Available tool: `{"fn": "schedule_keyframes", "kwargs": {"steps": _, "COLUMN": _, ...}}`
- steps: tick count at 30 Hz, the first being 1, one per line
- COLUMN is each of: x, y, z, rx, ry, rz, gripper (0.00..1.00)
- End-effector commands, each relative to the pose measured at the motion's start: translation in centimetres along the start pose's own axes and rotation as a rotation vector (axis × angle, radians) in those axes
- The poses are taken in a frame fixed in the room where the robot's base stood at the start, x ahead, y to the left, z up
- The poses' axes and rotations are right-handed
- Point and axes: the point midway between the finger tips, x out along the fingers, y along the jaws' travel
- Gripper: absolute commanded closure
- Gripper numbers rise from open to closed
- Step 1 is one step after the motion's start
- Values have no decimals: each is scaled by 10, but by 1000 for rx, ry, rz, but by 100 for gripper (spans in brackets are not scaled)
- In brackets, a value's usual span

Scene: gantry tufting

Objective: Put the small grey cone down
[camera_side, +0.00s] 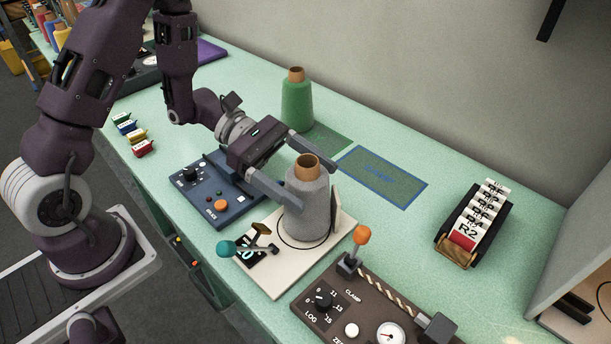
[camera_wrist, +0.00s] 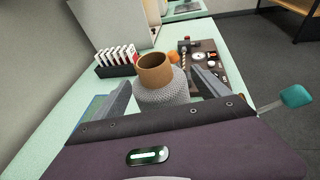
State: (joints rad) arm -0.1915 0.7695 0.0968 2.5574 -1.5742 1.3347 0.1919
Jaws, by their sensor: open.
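The small grey cone (camera_side: 306,205) stands upright on a cream base plate (camera_side: 275,283), its brown core showing at the top. My gripper (camera_side: 286,170) is open, with one finger on each side of the cone. In the wrist view the grey cone (camera_wrist: 162,84) sits between the two open fingers (camera_wrist: 163,88). I cannot tell whether either finger touches it. The cone's lower part is hidden in the wrist view.
A teal-knobbed lever (camera_side: 229,248) is on the plate's front. A dark blue control box (camera_side: 215,190) lies left, a brown clamp panel (camera_side: 365,305) right. A green cone (camera_side: 297,105) stands behind, near a blue-outlined rectangle (camera_side: 382,176). A card rack (camera_side: 474,225) is far right.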

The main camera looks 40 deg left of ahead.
Motion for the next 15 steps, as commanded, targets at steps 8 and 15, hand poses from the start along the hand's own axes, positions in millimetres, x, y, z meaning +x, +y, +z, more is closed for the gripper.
{"fn": "schedule_keyframes", "kwargs": {"steps": 8, "x": -39, "y": 2, "z": 1, "rx": 1, "ry": 2, "rz": 8, "gripper": 15}}
{"fn": "schedule_keyframes", "kwargs": {"steps": 15, "x": -98, "y": 1, "z": 1, "rx": 2, "ry": 1, "rz": 5, "gripper": 15}}
